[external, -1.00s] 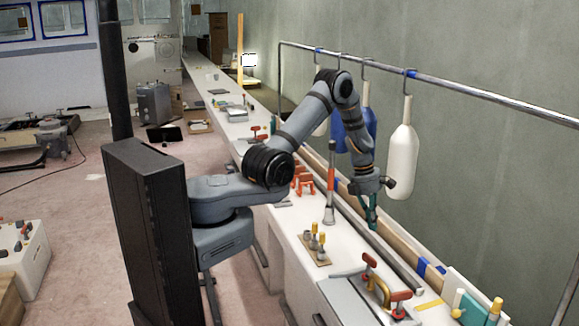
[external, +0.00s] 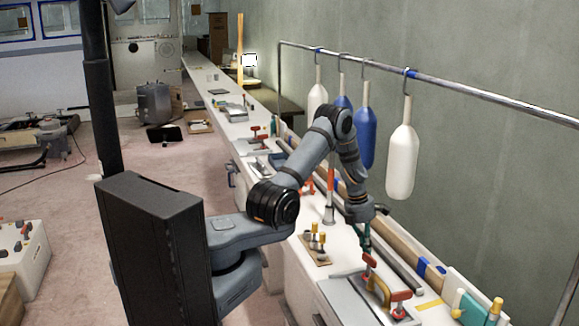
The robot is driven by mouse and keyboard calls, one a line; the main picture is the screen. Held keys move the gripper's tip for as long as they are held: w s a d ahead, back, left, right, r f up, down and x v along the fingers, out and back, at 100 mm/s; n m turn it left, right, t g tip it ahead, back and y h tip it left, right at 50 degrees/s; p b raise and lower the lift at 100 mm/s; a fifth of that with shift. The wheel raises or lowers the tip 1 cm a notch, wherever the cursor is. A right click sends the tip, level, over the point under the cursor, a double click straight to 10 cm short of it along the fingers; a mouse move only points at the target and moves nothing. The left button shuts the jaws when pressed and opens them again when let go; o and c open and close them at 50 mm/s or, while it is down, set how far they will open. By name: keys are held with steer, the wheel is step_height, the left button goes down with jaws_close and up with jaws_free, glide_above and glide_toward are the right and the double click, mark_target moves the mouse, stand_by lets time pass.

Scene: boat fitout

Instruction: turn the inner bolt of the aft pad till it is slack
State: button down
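My gripper (external: 366,240) points down over the right part of the long white bench (external: 293,244). A dark teal shape shows at its tip. It is too small to tell whether this is the fingers or a held tool, or whether the fingers are open. The tip is close behind a grey block (external: 345,290) with red-handled fittings (external: 370,261) (external: 401,296) and a curved yellow handle (external: 379,290). A small tan plate (external: 316,257) with several yellow-topped pegs lies to the left. I cannot tell which part is the aft pad or its inner bolt.
An orange-handled tool (external: 329,200) stands upright on the bench. White and blue fenders (external: 402,160) (external: 364,138) hang from a rail (external: 470,92) behind my arm. A teal-and-white item (external: 472,308) with yellow tops is at the right end.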

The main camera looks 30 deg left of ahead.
steer(key=shift+s+d+f, duration=0.1)
steer(key=shift+s, duration=0.2)
steer(key=shift+s+b, duration=0.35)
steer(key=shift+s, duration=0.35)
step_height(320, 180, up, 6)
steer(key=w+p, duration=0.2)
steer(key=p, duration=0.6)
steer(key=shift+a, duration=0.3)
stand_by(1.8)
